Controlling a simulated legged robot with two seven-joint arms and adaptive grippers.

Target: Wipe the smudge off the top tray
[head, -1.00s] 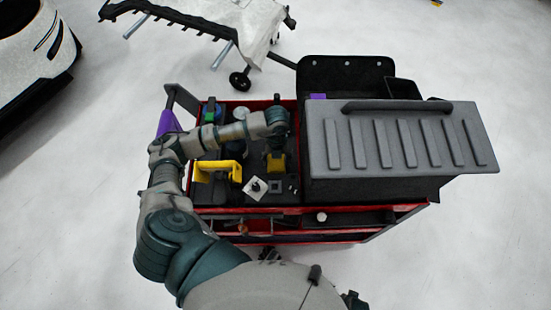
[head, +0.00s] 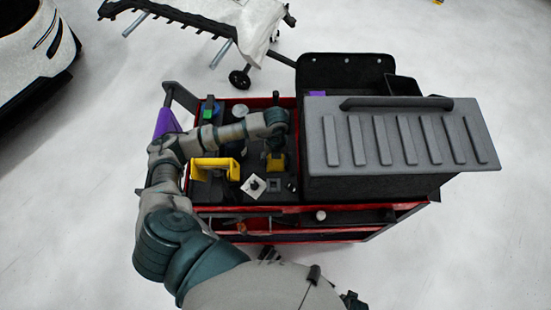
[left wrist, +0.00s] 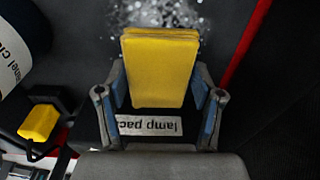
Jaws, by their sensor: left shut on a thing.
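My left gripper (head: 277,152) points down over the dark top tray (left wrist: 229,28) of the red cart. It is shut on a yellow pad (left wrist: 160,68), gripped between its two blue-lined fingers in the left wrist view. The pad also shows below the gripper in the head view (head: 276,164). The smudge (left wrist: 160,14) is a pale speckled patch on the tray, beyond and around the far end of the pad. The pad hides part of it. I cannot tell whether the pad touches the tray. My right gripper is not in view.
A yellow handle-shaped item (head: 216,163) and a white square with a dark knob (head: 254,186) stand left of the pad. A large grey ribbed box (head: 400,140) closes off the right side. A label (left wrist: 150,126) lies under the gripper. A red edge (left wrist: 245,45) borders the tray.

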